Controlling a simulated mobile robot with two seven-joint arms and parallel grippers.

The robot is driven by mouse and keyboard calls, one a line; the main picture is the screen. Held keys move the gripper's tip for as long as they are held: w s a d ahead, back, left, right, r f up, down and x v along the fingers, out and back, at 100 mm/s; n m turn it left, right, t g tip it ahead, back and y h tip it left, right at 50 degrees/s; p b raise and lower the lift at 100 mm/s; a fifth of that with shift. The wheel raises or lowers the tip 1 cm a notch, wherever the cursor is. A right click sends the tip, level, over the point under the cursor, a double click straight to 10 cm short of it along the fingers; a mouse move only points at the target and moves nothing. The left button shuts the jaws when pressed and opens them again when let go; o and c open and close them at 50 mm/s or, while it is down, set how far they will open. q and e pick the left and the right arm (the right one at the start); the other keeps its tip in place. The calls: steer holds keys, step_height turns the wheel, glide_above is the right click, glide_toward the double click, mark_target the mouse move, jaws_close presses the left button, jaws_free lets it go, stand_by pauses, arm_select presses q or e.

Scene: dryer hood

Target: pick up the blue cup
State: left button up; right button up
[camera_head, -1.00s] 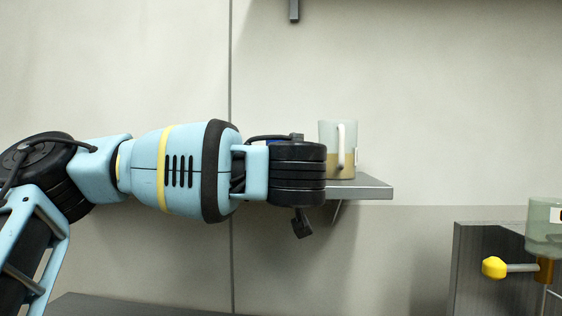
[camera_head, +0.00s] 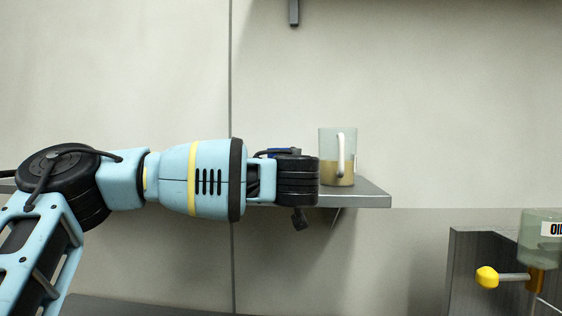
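A small blue patch (camera_head: 284,151) shows just above the black wrist joint at the end of my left arm. It may be part of the blue cup, but most of it is hidden and I cannot tell. My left arm comes in from the left, level with the grey shelf (camera_head: 366,194), and its wrist covers the shelf's left part. The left gripper's fingers are hidden behind the wrist, so I cannot see whether they hold anything. My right gripper is not in view.
A translucent mug (camera_head: 330,144) with brown contents and a pale handle stands on the shelf, close right of my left wrist. At lower right, an oil container (camera_head: 533,228) stands by a yellow knob (camera_head: 487,277) and a dark cabinet (camera_head: 471,245).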

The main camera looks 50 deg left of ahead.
arm_select(q)
steer(key=shift+w+a, duration=0.2)
steer(key=shift+a, duration=0.15)
steer(key=c, duration=1.1)
steer(key=shift+r, duration=0.15)
steer(key=shift+c, duration=0.2)
